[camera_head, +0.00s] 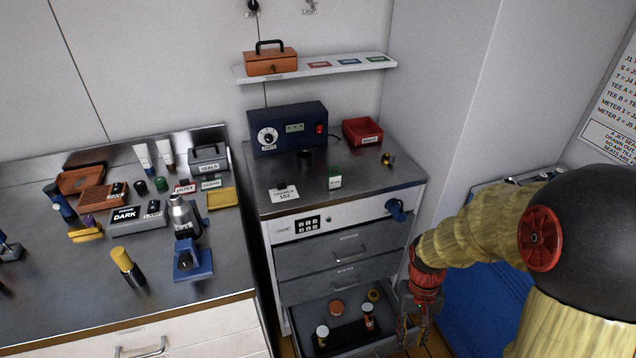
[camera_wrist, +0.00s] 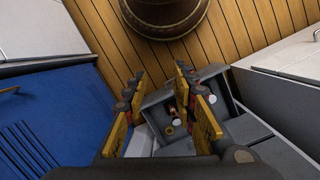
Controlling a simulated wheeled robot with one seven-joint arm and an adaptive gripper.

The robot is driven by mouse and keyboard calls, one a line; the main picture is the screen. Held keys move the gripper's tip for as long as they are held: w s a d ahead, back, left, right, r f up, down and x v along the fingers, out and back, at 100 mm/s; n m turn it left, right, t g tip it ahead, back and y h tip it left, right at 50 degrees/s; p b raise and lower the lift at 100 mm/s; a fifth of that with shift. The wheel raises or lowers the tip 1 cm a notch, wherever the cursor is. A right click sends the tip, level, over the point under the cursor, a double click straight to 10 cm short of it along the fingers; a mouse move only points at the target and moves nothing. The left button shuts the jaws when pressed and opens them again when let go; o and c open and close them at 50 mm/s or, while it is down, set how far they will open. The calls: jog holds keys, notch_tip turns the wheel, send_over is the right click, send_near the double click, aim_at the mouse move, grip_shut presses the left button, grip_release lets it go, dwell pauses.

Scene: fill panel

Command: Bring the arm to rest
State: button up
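My arm reaches in from the right of the head view, with a yellow sleeve and a red wrist. My gripper (camera_head: 414,325) hangs low, just right of the open bottom drawer (camera_head: 348,346). The wrist view shows my gripper (camera_wrist: 158,78) with its two yellow-padded fingers apart and nothing held between them. The open drawer (camera_wrist: 148,105) shows beyond the fingers, in the gap. I cannot tell from the head view whether the gripper touches the drawer's side.
The drawer holds several small jars (camera_head: 322,335). A blue chest (camera_head: 470,300) stands beside and behind my arm. The cabinet top (camera_head: 350,186) carries a blue device (camera_head: 289,129) and a red bin (camera_head: 362,131). The left bench (camera_head: 75,300) is crowded. Wooden floor (camera_wrist: 245,35) shows in the wrist view.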

jog(key=s+a+r+t, duration=0.1)
jog(key=s+r+t, duration=0.1)
jog(key=r, duration=0.7)
jog(key=s+a+r+n+t, duration=0.1)
jog(key=s+r+t, duration=0.2)
jog(key=r, duration=0.6)
jog(key=s+a+r+t, duration=0.2)
jog(key=r+t, duration=0.1)
jog(key=r, duration=0.6)
jog(key=shift+s+n+p, duration=0.15)
jog(key=shift+n+p, duration=0.15)
jog(key=shift+p, duration=0.1)
